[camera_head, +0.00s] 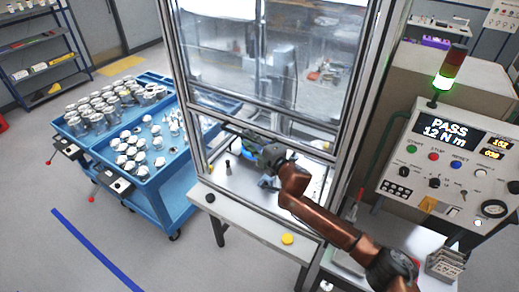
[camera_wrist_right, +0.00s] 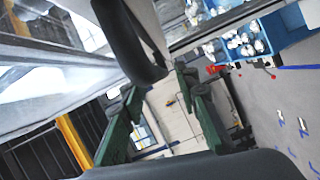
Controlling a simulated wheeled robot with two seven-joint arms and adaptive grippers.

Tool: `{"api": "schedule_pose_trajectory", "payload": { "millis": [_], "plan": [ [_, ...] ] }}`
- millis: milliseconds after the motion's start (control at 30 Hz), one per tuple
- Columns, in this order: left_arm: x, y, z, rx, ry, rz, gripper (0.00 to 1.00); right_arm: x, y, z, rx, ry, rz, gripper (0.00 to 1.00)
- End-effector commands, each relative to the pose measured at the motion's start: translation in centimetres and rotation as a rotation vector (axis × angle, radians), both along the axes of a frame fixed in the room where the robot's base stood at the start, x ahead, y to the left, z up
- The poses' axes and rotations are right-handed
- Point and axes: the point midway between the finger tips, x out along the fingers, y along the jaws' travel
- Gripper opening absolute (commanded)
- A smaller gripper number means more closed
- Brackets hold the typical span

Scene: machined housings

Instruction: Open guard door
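The guard door (camera_head: 265,104) is a clear panel in a grey metal frame at the front of the machine cell. A dark bar handle (camera_head: 231,128) runs along its lower part. It seems to be the thick dark bar (camera_wrist_right: 130,40) in the right wrist view. My right gripper (camera_head: 252,146) is at this bar, in front of the door. In the right wrist view its green fingers (camera_wrist_right: 158,105) stand apart, with the bar's near end close to their tips. Contact cannot be told. My left gripper is not in view.
A blue cart (camera_head: 165,188) with many metal housings stands left of the cell. A control panel (camera_head: 450,150) reading PASS 12 N m, with a lit green lamp (camera_head: 443,82), stands at right. A white ledge with a yellow button (camera_head: 287,239) lies below the door.

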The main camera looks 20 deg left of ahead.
Motion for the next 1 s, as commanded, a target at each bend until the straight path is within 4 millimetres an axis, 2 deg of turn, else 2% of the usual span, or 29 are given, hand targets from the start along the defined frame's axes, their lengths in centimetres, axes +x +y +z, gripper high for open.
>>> {"api": "schedule_pose_trajectory", "payload": {
  "millis": [33,200,433,600,1000],
  "plan": [
    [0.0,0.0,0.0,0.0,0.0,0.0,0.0,-0.5,-1.0,0.0,0.0,-0.001,0.0,0.29],
    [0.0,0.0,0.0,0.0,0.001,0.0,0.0,-2.4,-3.6,0.3,-0.001,-0.001,0.0,0.29],
    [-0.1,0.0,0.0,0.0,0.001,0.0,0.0,-4.3,-6.2,0.5,0.0,0.0,0.001,0.29],
    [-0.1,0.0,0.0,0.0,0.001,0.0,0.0,-4.9,-7.0,0.6,-0.001,0.001,0.0,0.29],
    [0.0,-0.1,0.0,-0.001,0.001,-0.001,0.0,-5.0,-7.0,0.7,0.0,0.0,0.001,0.29]
  ]
}}
